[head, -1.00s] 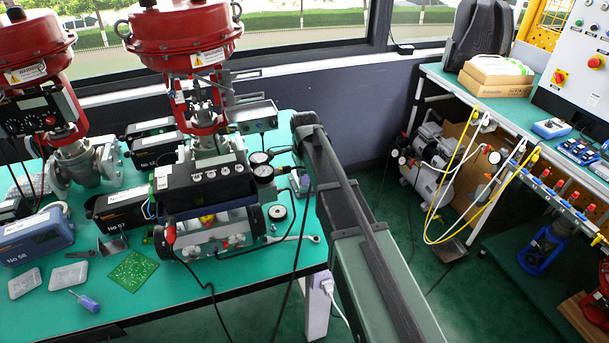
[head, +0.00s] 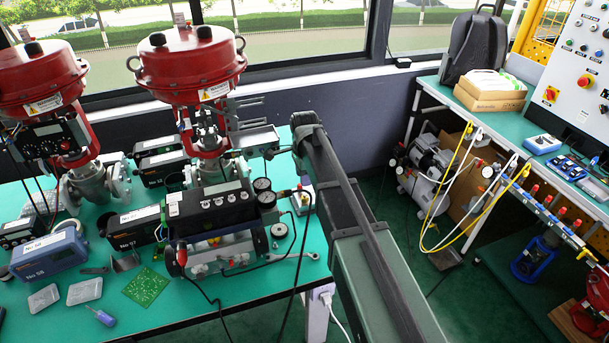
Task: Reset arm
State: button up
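My arm reaches from the bottom right up over the right end of the green table (head: 190,318). No held object is visible. A black positioner (head: 213,203) with two round gauges stands on the table below it. A red-topped valve actuator (head: 190,70) stands behind the positioner.
A second red actuator (head: 40,80) stands at left. A blue unit (head: 48,253), green circuit board (head: 146,287) and wrench (head: 290,257) lie on the table. A workbench with a control panel (head: 578,75) is at right. Green floor lies between the tables.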

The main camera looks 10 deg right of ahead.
notch_tip(320, 180, up, 3)
jog(key=shift+f+p, duration=0.15)
jog(key=shift+p, duration=0.3)
jog(key=shift+f, duration=0.1)
jog(key=s+n, duration=1.7)
jog(key=s, duration=0.6)
jog(key=shift+s, duration=0.1)
